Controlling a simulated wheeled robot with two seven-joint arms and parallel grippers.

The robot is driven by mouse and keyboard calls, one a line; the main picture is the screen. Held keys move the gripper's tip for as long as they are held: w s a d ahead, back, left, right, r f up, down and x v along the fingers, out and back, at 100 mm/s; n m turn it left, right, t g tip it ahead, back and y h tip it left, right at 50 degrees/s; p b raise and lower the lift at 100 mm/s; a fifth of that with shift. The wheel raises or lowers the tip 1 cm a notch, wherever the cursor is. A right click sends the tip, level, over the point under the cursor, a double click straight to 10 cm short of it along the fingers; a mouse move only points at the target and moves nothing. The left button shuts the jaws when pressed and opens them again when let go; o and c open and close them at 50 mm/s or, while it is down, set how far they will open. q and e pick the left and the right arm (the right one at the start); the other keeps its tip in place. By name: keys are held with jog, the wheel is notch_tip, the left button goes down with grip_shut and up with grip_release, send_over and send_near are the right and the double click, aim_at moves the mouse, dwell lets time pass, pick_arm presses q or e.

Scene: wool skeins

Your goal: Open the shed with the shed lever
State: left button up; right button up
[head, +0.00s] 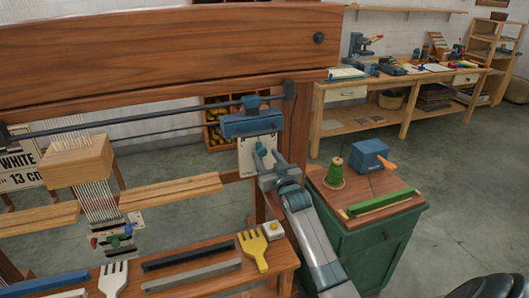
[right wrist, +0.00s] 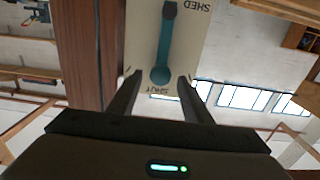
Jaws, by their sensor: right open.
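The shed lever (right wrist: 164,50) shows in the right wrist view as a teal bar with a dark end at the top and a round teal end lower down. It lies over a pale plate (right wrist: 192,45) lettered SHED at one end, with another word, hard to read, at the other. In the head view the plate (head: 244,158) hangs on the loom's right post below a blue block (head: 253,123). My right gripper (right wrist: 158,88) is open at the plate. In the wrist view its fingers appear either side of the lever's round end; contact cannot be told. My left gripper is out of view.
The loom's wooden top beam (head: 160,45) spans above. A bench (head: 205,262) below holds a yellow comb (head: 253,248) and bars. A green cabinet (head: 378,240) with a green spool (head: 334,172) and a blue box (head: 370,155) stands right of my arm. Open floor lies farther right.

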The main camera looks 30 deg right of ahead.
jog(key=shift+x, duration=0.95)
grip_shut()
jog(key=shift+s+d+f+m, duration=0.2)
jog(key=shift+d+m, duration=0.6)
jog(key=shift+m, duration=0.2)
jog(key=shift+s+d+f+m, duration=0.25)
jog(key=shift+d+m, duration=0.55)
jog(key=shift+m, duration=0.2)
jog(key=shift+s+d+f+m, duration=0.15)
jog(key=shift+d+f+m, duration=0.05)
jog(key=shift+d+m, duration=0.7)
jog(key=shift+a, duration=0.1)
